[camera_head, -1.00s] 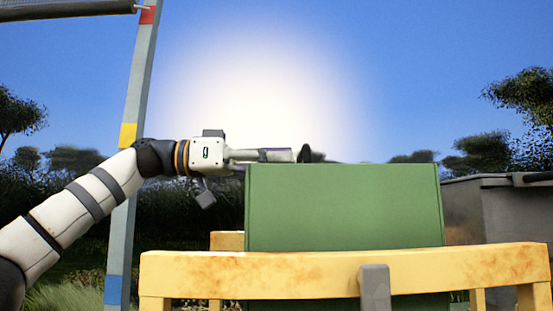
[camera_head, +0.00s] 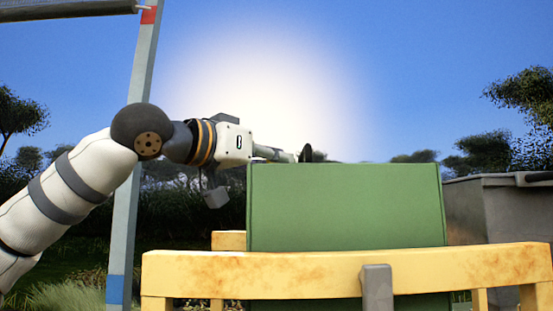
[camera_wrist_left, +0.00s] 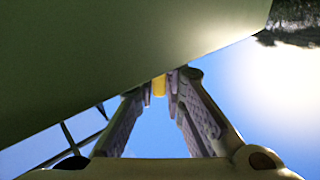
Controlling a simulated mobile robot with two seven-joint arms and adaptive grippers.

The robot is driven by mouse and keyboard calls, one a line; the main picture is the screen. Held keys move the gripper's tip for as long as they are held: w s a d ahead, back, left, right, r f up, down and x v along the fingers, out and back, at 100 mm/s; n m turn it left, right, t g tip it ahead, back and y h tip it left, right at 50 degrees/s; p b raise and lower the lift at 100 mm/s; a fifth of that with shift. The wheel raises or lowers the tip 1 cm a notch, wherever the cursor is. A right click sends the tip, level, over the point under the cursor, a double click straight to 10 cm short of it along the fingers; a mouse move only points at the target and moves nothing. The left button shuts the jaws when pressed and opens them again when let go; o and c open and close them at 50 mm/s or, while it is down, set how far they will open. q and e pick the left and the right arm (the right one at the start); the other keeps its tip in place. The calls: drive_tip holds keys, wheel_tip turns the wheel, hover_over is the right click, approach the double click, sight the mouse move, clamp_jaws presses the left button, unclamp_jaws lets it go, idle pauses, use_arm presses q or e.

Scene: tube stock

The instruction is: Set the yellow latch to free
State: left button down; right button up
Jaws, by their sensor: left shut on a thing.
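My left gripper (camera_head: 288,155) reaches in from the left, just above and behind the top edge of the green box (camera_head: 345,207). Its fingers slope down to the right there. In the left wrist view the gripper (camera_wrist_left: 160,84) is shut on a small yellow piece, the yellow latch (camera_wrist_left: 158,86), at the fingertips. Only a small part of the latch shows, so its setting cannot be told. In the head view the latch is not visible. My right gripper is in neither view.
A dark round piece (camera_head: 306,153) stands just beyond the fingertips. A worn yellow rail (camera_head: 240,272) runs in front of the box. A grey pole (camera_head: 122,240) rises at the left behind my arm. A grey bin (camera_head: 500,215) stands at the right.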

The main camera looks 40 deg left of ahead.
use_arm(q)
drive_tip(key=shift+f+n+y, duration=0.1)
drive_tip(key=shift+n+y, duration=1.5)
drive_tip(key=shift+y, duration=1)
drive_tip(key=c, duration=1.7)
unclamp_jaws()
drive_tip(key=shift+s, duration=0.1)
drive_tip(key=s, duration=0.4)
drive_tip(key=s+d, duration=0.1)
drive_tip(key=s, duration=0.2)
drive_tip(key=s+d, duration=0.1)
drive_tip(key=s, duration=0.3)
drive_tip(key=shift+s+d, duration=0.1)
drive_tip(key=shift+s, duration=0.2)
